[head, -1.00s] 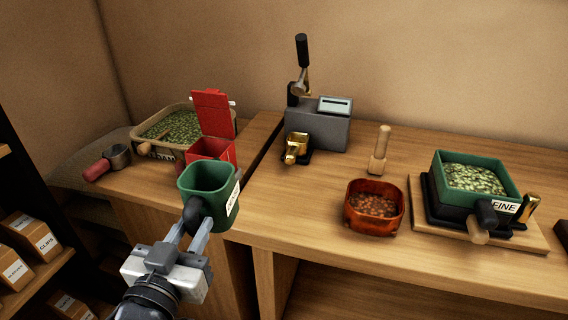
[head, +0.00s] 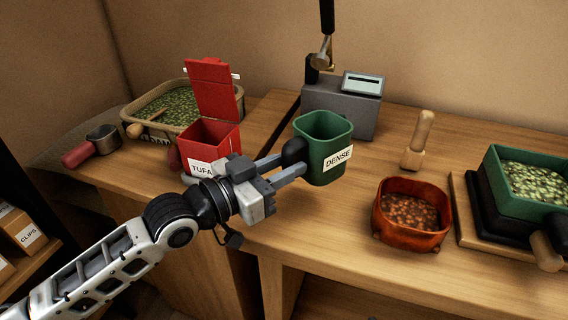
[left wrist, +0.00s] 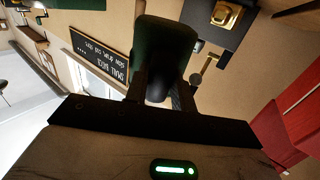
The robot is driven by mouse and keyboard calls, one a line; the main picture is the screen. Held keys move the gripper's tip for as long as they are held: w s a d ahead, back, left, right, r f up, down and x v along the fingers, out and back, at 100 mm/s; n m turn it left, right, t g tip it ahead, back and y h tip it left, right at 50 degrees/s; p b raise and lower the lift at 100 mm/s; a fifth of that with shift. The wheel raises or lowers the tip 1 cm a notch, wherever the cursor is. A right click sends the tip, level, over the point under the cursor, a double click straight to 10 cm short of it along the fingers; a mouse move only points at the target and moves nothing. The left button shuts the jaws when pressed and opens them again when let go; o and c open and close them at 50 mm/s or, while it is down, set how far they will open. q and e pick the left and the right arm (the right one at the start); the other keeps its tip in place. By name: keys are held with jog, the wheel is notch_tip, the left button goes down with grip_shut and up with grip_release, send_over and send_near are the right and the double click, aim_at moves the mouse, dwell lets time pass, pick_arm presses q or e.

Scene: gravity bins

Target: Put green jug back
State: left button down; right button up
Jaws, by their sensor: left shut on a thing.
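The green jug (head: 324,150) is an open, upright container with a white label reading DENSE. My left gripper (head: 296,160) is shut on the jug's dark handle knob from the left. The jug is over the table, left of the orange-brown bowl; whether its base touches the table I cannot tell. In the left wrist view the jug (left wrist: 166,48) shows dark between the fingers. My right gripper is not in view.
A red TUFA box (head: 207,140) with raised lid stands left of the jug. A grey machine (head: 340,105) stands behind it. The orange-brown bowl (head: 388,235), wooden pestle (head: 416,140) and green bin (head: 505,205) are at right. A basket (head: 236,98) and red-handled scoop (head: 78,153) are at left.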

pick_arm(q)
jog(key=shift+a+r, duration=0.1)
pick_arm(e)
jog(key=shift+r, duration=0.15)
pick_arm(q)
notch_tip(320, 180, down, 5)
jog(key=b, duration=0.3)
jog(key=shift+s, duration=0.1)
jog(key=shift+f+b, duration=0.35)
jog(key=shift+f, duration=0.25)
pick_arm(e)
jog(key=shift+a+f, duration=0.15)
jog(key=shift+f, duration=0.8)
pick_arm(q)
jog(key=shift+f+b, duration=0.4)
jog(key=shift+f, duration=0.15)
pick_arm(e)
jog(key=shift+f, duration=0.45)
pick_arm(q)
jog(key=c, duration=1.1)
grip_release()
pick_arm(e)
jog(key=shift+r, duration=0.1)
